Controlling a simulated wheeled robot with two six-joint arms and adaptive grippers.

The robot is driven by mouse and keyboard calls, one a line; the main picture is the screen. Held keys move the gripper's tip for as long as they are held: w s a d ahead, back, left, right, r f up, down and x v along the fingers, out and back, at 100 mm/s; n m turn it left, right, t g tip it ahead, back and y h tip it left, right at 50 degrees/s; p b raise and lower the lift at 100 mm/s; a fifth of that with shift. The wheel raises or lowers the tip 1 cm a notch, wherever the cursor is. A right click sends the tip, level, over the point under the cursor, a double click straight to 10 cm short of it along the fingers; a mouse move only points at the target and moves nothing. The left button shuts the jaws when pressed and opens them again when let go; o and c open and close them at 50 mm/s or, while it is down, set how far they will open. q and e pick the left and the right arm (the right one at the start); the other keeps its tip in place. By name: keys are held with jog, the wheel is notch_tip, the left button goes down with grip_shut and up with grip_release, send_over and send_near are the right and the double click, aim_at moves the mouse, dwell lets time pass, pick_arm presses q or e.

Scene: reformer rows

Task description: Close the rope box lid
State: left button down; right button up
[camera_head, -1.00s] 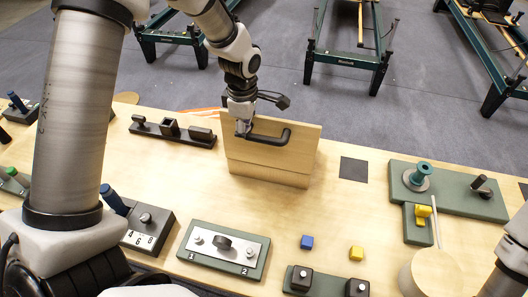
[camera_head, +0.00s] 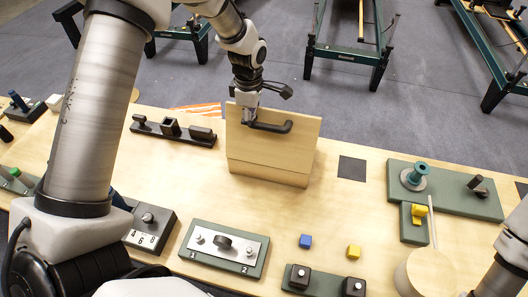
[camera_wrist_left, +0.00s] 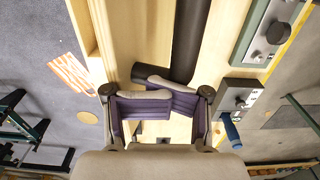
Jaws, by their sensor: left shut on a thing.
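The light wooden rope box (camera_head: 266,174) stands mid-table in the head view. Its lid (camera_head: 290,142) is raised, a roughly upright panel above the box's near wall. A black bar handle (camera_head: 278,127) is on the face towards me. My left gripper (camera_head: 251,121) is shut at the handle's left part. In the left wrist view, the purple-padded fingers of my left gripper (camera_wrist_left: 158,92) are closed together, with the dark handle (camera_wrist_left: 190,42) running up beyond them. The fingers partly hide the grip. The inside of the box is hidden. My right gripper is out of view.
A dark square (camera_head: 352,168) and a green board (camera_head: 450,190) lie right.

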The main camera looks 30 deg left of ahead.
pick_arm(q)
jog(key=shift+s+f, duration=0.15)
jog(key=shift+w+a, duration=0.2)
jog(key=shift+w, duration=0.35)
jog(key=shift+w+a+f+p, duration=0.1)
jog(key=shift+w+a+p, duration=0.1)
jog(key=shift+w, duration=0.3)
jog(key=shift+w+a+f+p, duration=0.1)
jog(key=shift+w+a+p, duration=0.05)
jog(key=shift+w, duration=0.35)
jog(key=shift+w+a, duration=0.15)
jog(key=shift+w, duration=0.45)
jog(key=shift+w+a+f+p, duration=0.2)
jog(key=shift+w+f+p, duration=0.15)
jog(key=shift+w, duration=0.5)
